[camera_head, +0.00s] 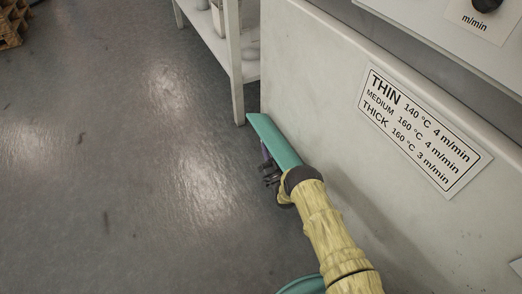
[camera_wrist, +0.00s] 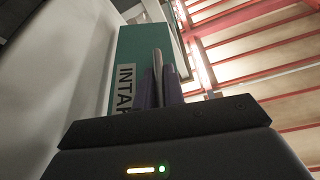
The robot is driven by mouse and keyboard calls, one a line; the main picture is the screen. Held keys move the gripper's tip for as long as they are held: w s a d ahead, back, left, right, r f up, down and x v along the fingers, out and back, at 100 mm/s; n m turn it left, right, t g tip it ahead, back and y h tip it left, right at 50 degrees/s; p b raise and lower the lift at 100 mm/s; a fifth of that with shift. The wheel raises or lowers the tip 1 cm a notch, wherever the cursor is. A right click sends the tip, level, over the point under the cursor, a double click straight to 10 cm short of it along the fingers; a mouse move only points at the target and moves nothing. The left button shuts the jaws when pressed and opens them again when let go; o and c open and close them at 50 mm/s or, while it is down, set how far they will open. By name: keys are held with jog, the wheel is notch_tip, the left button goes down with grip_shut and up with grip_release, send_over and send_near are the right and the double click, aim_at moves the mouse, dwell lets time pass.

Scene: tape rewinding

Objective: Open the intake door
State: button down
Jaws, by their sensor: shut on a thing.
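The teal intake door (camera_head: 275,141) is at the end of the pale machine in the head view, seen nearly edge-on from above. In the wrist view the door (camera_wrist: 145,42) rises ahead, with a white label (camera_wrist: 125,88) of which "INTA" can be read. My gripper (camera_head: 265,154) is low beside the door, partly hidden by it and by my wrist. In the wrist view my gripper (camera_wrist: 157,75) has its fingers close together against the door's right part. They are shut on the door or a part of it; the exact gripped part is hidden.
The machine's pale wall (camera_head: 330,110) runs along my arm's right side and carries a temperature sign (camera_head: 423,130). A white shelf (camera_head: 236,60) stands just beyond the door. The grey floor (camera_head: 120,170) to the left is open. A wooden pallet (camera_head: 12,22) lies far left.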

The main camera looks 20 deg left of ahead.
jog(key=shift+s+f, duration=0.1)
jog(key=shift+f, duration=0.05)
jog(key=c, duration=1.5)
grip_release()
jog(key=shift+d, duration=0.1)
jog(key=p+v, duration=0.4)
jog(key=v, duration=0.7)
jog(key=shift+s+d+p, duration=0.3)
jog(key=shift+p, duration=0.1)
jog(key=shift+f, duration=0.15)
